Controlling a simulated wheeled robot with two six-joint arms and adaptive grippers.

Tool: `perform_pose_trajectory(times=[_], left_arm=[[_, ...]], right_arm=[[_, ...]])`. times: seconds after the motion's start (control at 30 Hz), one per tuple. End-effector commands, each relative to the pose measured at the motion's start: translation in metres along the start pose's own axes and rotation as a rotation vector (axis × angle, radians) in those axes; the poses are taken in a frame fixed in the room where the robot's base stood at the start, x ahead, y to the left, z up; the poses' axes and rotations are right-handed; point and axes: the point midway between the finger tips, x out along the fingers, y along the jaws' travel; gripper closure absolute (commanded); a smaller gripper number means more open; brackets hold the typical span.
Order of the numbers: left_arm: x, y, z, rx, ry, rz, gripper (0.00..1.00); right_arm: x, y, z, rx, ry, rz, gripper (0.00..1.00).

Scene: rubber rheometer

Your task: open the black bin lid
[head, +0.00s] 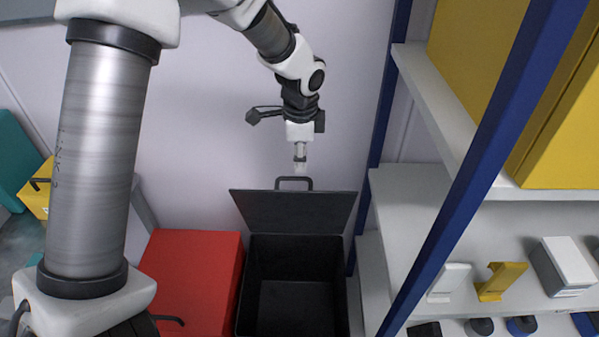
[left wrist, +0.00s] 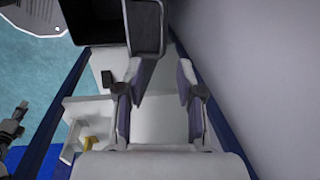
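The black bin (head: 293,285) stands against the wall in the head view, and its dark interior shows. Its black lid (head: 293,211) is raised, tilted up at the back, with a loop handle (head: 294,181) on its upper edge. My left gripper (head: 300,165) points down just above the handle, with a small gap seen between them. In the left wrist view its two fingers (left wrist: 160,95) are apart with nothing held between them. Part of the bin (left wrist: 147,28) shows at the top of that view. My right gripper cannot be made out clearly.
A red box (head: 190,280) stands directly left of the bin. A blue-framed shelf (head: 455,215) with white boards and several small items rises close on the right. A yellow bin (head: 38,190) is at the far left. The wall is close behind my gripper.

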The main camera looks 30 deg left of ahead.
Motion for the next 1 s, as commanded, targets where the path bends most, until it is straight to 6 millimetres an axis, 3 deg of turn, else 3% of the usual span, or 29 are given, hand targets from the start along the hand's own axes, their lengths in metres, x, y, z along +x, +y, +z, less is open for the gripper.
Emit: perform_pose_trajectory(times=[0.3,0.6,0.67,0.7,0.73,1.0], left_arm=[[0.055,0.001,0.001,-0.001,0.000,0.005,0.63],[0.064,0.001,0.000,-0.001,0.001,0.002,0.63],[0.064,0.001,0.000,-0.001,0.001,0.002,0.80],[0.064,0.001,0.000,-0.001,0.001,0.002,0.95],[0.064,0.001,0.000,-0.001,0.001,0.002,1.00],[0.064,-0.001,0.004,-0.002,0.001,0.005,1.00]], right_arm=[[-0.014,0.000,0.000,-0.001,0.000,0.000,0.60],[-0.014,0.000,0.000,-0.001,0.000,0.000,0.60],[-0.014,0.000,0.000,-0.001,0.000,0.000,0.60],[-0.014,0.000,0.000,-0.001,0.000,0.000,0.60],[-0.014,0.000,0.000,-0.001,0.000,0.000,0.60],[-0.014,0.000,0.000,-0.001,0.000,0.000,0.60]])
